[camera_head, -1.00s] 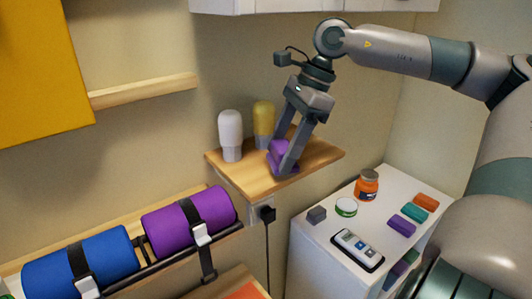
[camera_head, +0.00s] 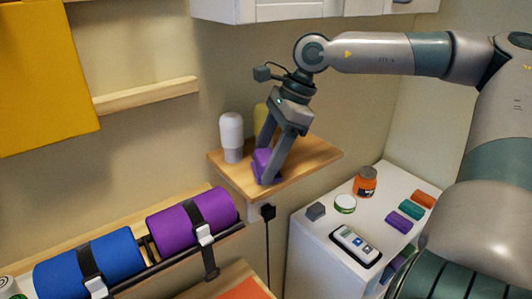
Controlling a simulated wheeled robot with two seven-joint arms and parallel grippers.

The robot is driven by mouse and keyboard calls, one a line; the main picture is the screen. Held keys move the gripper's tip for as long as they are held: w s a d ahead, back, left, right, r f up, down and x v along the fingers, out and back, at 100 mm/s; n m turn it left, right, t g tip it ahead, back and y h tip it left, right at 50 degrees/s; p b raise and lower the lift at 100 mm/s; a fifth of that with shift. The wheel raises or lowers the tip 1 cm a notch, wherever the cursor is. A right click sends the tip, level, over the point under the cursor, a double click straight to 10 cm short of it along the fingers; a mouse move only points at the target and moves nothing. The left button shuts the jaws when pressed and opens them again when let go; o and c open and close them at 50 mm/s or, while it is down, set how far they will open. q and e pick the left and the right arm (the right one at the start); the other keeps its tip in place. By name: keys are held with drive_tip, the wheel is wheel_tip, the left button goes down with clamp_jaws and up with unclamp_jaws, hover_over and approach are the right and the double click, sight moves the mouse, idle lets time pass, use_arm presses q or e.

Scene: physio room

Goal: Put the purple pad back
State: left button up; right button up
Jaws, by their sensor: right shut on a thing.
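The purple pad (camera_head: 262,162) is at the wooden wall shelf (camera_head: 312,160). My right gripper (camera_head: 265,165) points down and is shut on the pad, with its fingers hiding part of it. I cannot tell whether the pad touches the shelf top. A white bottle (camera_head: 232,137) stands just left of the pad, and a yellow bottle (camera_head: 260,115) stands behind the gripper, partly hidden. My left gripper is not in view.
The white cabinet (camera_head: 310,232) at lower right bears an orange jar (camera_head: 365,182), a green-banded tin (camera_head: 345,203), a grey block (camera_head: 316,211), a remote-like device (camera_head: 355,245) and several coloured blocks. A rack at lower left holds blue (camera_head: 90,262) and purple (camera_head: 190,222) rolls.

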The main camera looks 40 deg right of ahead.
drive_tip(key=shift+d+f, duration=0.15)
drive_tip(key=shift+f, duration=0.1)
drive_tip(key=o, duration=1)
drive_tip(key=shift+c, duration=0.2)
